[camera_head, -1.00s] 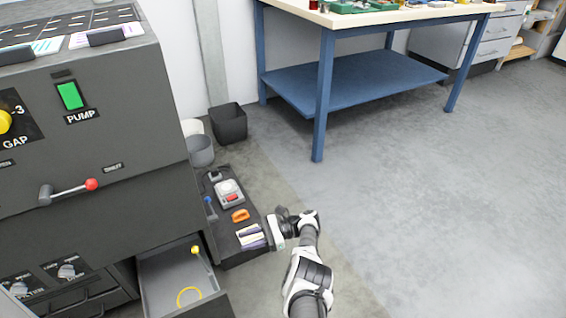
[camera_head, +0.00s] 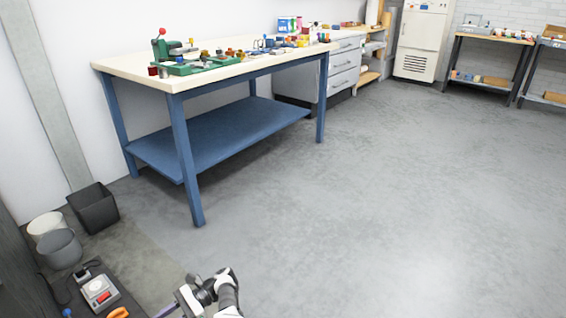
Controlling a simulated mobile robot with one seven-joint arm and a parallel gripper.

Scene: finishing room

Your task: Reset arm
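My arm shows at the bottom of the head view, left of centre, bent over the grey floor. My gripper (camera_head: 180,303) is at the arm's left end, close to the right edge of a dark mat or tray with small items. Its fingers are small and partly cut off by the bottom edge, so I cannot tell whether they are open or shut.
A blue workbench (camera_head: 225,138) with parts on top stands at upper left. Grey bins (camera_head: 60,248) and a black bin (camera_head: 94,208) stand by the wall. The dark tray (camera_head: 133,314) holds a grey-red device (camera_head: 98,291). The floor (camera_head: 390,200) at right is clear.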

